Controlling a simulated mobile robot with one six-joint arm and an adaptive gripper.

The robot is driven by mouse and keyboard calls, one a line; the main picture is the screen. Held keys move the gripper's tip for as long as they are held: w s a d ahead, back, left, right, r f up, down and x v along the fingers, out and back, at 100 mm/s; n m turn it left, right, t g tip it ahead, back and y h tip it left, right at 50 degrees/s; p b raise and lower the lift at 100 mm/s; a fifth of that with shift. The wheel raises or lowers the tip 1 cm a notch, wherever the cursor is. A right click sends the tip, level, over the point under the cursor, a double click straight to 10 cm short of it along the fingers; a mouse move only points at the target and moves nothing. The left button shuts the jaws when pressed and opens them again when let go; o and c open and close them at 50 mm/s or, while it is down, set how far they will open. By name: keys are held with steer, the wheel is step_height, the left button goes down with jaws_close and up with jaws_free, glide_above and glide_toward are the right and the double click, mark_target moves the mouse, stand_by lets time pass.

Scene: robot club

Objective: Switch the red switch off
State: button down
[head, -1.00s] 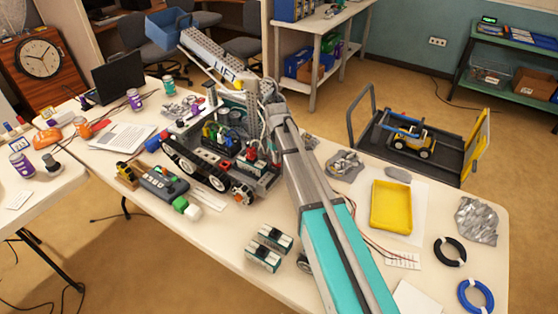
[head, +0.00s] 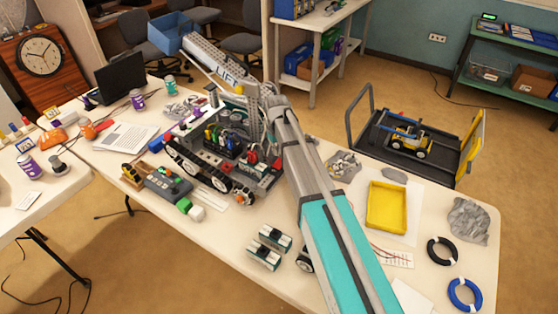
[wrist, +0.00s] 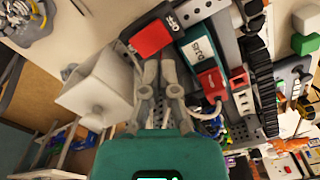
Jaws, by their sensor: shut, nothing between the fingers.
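In the wrist view, a red switch rocker (wrist: 151,38) sits in a dark housing at the top middle. The fingertips are not clear there.
A second, smaller red part (wrist: 211,82) sits beside a teal "DISCO"-like labelled module (wrist: 203,50). A white box-shaped part (wrist: 98,90) is left of the fingers.

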steer(key=shift+r+p, duration=0.35)
steer(key=shift+r, duration=0.25)
steer(key=s+d+m, duration=0.2)
steer(key=s+d, duration=0.5)
steer(key=s, duration=0.4)
steer(key=s+d+m, duration=0.3)
steer(key=s+d, duration=0.5)
steer(key=s, duration=0.3)
steer(key=shift+s+d, duration=0.3)
steer(key=shift+s, duration=0.05)
